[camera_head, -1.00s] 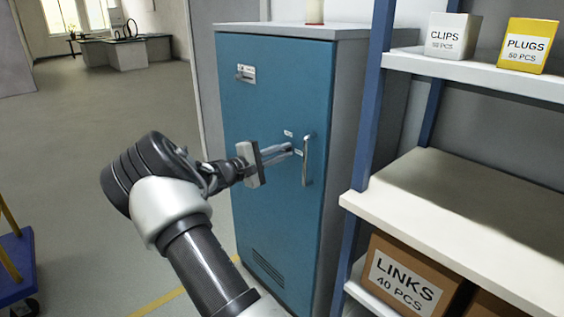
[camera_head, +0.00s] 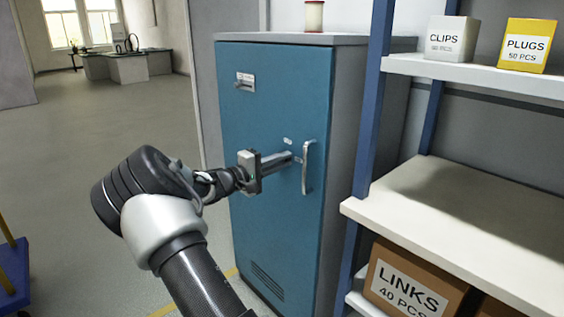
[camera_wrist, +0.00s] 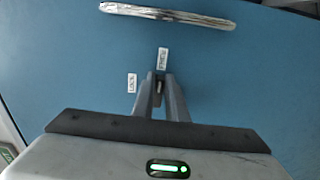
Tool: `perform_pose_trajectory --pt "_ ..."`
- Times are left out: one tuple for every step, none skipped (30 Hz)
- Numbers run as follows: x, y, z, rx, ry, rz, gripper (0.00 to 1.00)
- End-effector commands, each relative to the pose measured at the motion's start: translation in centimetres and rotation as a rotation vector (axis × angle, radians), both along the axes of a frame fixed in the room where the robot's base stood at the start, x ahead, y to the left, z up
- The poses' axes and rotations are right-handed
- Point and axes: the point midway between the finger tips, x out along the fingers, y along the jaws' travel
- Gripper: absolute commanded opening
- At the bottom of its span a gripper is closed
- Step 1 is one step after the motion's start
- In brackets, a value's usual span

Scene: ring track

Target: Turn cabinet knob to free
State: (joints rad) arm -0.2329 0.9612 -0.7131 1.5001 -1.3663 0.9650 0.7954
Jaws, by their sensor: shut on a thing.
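The blue cabinet (camera_head: 275,85) stands ahead with its door closed. My gripper (camera_head: 290,158) reaches its door just left of the upright metal handle (camera_head: 307,167). In the wrist view my gripper (camera_wrist: 160,78) is shut on the small knob (camera_wrist: 158,87), which shows only as a sliver between the fingers; in the head view the fingers hide it. A small label reading FREE (camera_wrist: 162,58) lies just beyond the fingertips, and another, seemingly LOCK (camera_wrist: 132,83), lies to their left. The knob's exact pointing direction cannot be told.
Shelves (camera_head: 440,212) with a blue frame stand close on the right, holding a LINKS box (camera_head: 412,285), a CLIPS box (camera_head: 450,37) and a PLUGS box (camera_head: 527,45). A spool-like object (camera_head: 314,16) stands on the cabinet. Open floor (camera_head: 110,125) lies to the left.

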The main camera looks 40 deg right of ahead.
Motion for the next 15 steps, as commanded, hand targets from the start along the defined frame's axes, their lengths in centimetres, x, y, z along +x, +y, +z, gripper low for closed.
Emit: perform_pose_trajectory --pt "0.00 0.00 -0.02 0.001 -0.002 0.000 0.00" --pt "0.00 0.00 -0.02 0.001 -0.002 0.000 0.00" --pt "0.00 0.00 -0.02 0.001 -0.002 0.000 0.19" --pt "0.00 0.00 -0.02 0.001 -0.002 0.000 0.24" --pt "0.00 0.00 -0.02 0.001 -0.002 0.000 0.29" --pt "0.00 0.00 -0.02 0.001 -0.001 0.000 0.31" --pt "0.00 0.00 -0.02 0.000 -0.001 0.000 0.31" --pt "0.01 0.00 -0.01 0.000 -0.001 0.000 0.31" --pt "0.01 0.00 -0.01 0.000 -0.001 0.000 0.31" --pt "0.01 0.00 -0.01 0.000 -0.001 0.000 0.31" --pt "0.01 0.00 -0.01 0.000 0.000 0.000 0.31" --pt "0.01 0.00 -0.01 0.000 0.000 0.000 0.31" --pt "0.01 0.01 -0.01 0.000 0.000 0.000 0.31" --pt "0.01 0.05 0.00 0.000 0.000 0.000 0.31" --pt "0.02 0.18 0.01 0.000 0.000 0.001 0.31"
